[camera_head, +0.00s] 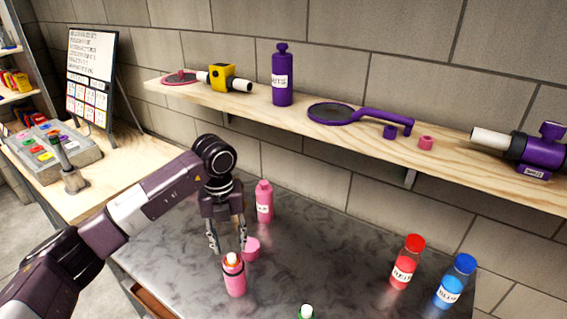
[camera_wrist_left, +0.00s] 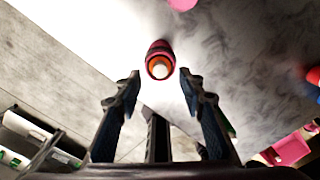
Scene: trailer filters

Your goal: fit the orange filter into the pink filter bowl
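The pink filter bowl (camera_head: 235,283) stands upright on the dark metal table. The orange filter (camera_head: 232,261), with a whitish middle, shows at the bowl's mouth; how deep it sits is hidden. In the left wrist view the orange filter (camera_wrist_left: 160,68) appears as a ring inside the bowl's rim, just beyond the fingertips. My left gripper (camera_head: 228,247) points down, open and empty, above and slightly behind the bowl. Its fingers also show apart in the left wrist view (camera_wrist_left: 160,85). My right gripper is not in view.
A pink cap-like piece (camera_head: 252,248) and a pink bottle (camera_head: 264,202) stand close behind the bowl. Red (camera_head: 406,262) and blue (camera_head: 455,282) bottles stand to the right. A wooden shelf (camera_head: 350,142) with purple parts runs along the wall. The table's middle is clear.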

